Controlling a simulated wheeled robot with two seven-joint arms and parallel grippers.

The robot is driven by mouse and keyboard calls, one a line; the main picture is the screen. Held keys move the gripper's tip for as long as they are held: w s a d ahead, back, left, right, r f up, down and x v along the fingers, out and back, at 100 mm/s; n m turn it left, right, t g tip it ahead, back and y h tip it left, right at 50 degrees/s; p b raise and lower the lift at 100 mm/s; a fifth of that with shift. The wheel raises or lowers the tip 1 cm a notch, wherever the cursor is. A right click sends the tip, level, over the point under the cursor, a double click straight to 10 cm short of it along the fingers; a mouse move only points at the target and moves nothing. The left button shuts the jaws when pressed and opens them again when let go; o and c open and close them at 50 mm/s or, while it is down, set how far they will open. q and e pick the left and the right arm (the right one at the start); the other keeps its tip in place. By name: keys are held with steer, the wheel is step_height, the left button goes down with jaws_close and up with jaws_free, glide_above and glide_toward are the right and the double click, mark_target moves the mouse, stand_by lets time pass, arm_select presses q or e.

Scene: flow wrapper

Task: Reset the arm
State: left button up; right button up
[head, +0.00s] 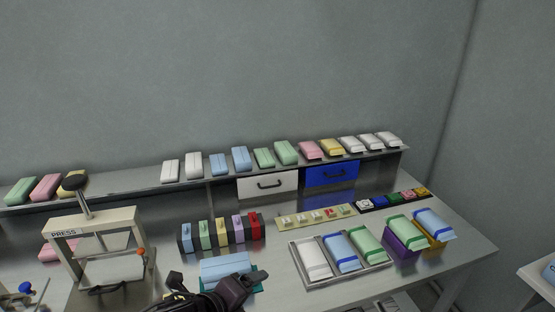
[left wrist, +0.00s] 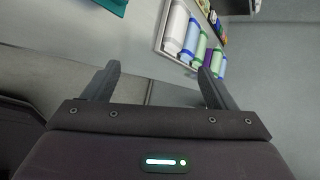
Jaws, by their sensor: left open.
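My left gripper (head: 245,287) is at the bottom of the head view, low over the front of the table, just in front of a light blue pack on a teal base (head: 225,268). In the left wrist view my left gripper (left wrist: 157,85) shows its two dark fingers spread wide with nothing between them. A teal corner (left wrist: 112,5) shows at the top of that view, beyond the fingers. My right gripper is in neither view.
A metal tray (head: 297,258) holds white, blue and green packs; it also shows in the left wrist view (left wrist: 161,43). A press (head: 95,222) stands at left. A shelf (head: 200,184) with several packs and white and blue drawers (head: 268,184) runs behind.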

arm_select(q)
steer(key=s+a+f+n+g+y, duration=0.35)
steer(key=s+a+n, duration=0.4)
steer(key=n, duration=0.55)
steer(key=s+a+f+n+g+y, duration=0.2)
steer(key=s+a+f+n, duration=0.35)
steer(key=n, duration=0.75)
steer(key=s+f+g, duration=0.1)
steer(key=s+f, duration=0.2)
steer(key=f, duration=1.2)
steer(key=s+f+g, duration=0.1)
steer(key=s+f, duration=0.1)
steer(key=f, duration=1.3)
steer(key=s+a+f, duration=0.1)
steer(key=s+f, duration=0.8)
steer(key=f, duration=0.2)
steer(key=shift+s+a+f+m, duration=0.15)
steer(key=shift+a+f+m, duration=0.1)
steer(key=shift+a+m, duration=0.05)
steer(key=shift+g, duration=0.35)
steer(key=s+f, duration=0.1)
steer(key=s, duration=0.2)
steer(key=s+a+f, duration=0.1)
steer(key=s+f, duration=0.1)
steer(key=s, duration=0.1)
steer(key=s+a+f, duration=0.1)
steer(key=s+f, duration=0.1)
steer(key=s, duration=0.1)
steer(key=shift+s+f, duration=0.1)
steer(key=shift+s, duration=0.15)
